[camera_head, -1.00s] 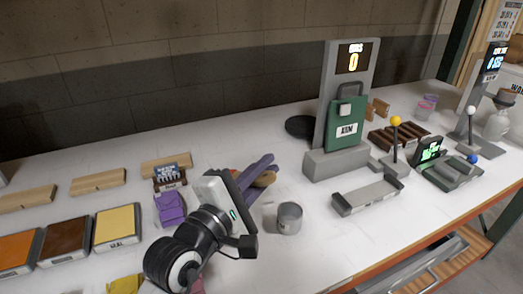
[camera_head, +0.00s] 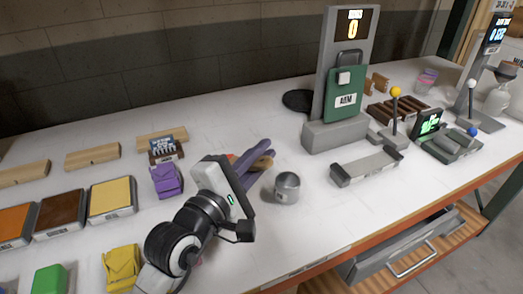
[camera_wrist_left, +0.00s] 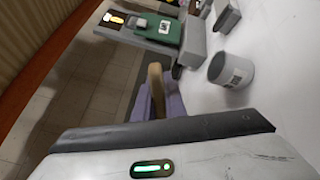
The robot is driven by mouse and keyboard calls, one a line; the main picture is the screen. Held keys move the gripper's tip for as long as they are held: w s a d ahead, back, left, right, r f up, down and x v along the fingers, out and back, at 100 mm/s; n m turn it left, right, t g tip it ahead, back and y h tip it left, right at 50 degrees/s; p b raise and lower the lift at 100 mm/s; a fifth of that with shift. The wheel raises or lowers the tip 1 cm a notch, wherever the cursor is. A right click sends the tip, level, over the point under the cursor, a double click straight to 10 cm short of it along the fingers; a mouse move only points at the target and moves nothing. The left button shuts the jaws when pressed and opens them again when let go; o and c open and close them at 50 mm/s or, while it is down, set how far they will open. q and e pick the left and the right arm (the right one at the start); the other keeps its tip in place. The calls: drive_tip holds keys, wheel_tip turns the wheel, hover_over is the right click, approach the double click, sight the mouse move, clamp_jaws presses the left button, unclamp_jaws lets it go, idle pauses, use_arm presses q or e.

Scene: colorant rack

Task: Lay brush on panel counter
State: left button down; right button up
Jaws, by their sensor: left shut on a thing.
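My left gripper (camera_head: 252,158), with purple fingers, is shut on a tan, wooden-looking piece that I take for the brush (camera_head: 265,163). In the left wrist view the brush (camera_wrist_left: 155,72) shows as a tan end between the purple fingers (camera_wrist_left: 160,98); its other end is hidden. In the head view the gripper is just behind and left of a grey metal cup (camera_head: 287,188). My right gripper is out of view.
A low grey tray (camera_head: 366,171) lies right of the cup. Colour pads, wooden blocks and a purple packet (camera_head: 167,181) lie at left. Levers and a small green screen (camera_head: 430,122) are at right. An open drawer (camera_head: 405,247) hangs below the table's front edge.

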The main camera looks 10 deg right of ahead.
use_arm(q)
drive_tip(key=shift+f+b, duration=1.65)
drive_tip(key=shift+f, duration=1.1)
drive_tip(key=c, duration=1.7)
unclamp_jaws()
drive_tip(key=shift+c, duration=0.2)
wheel_tip(320, 180, up, 10)
drive_tip(key=p, duration=0.6)
drive_tip(key=shift+p, duration=0.35)
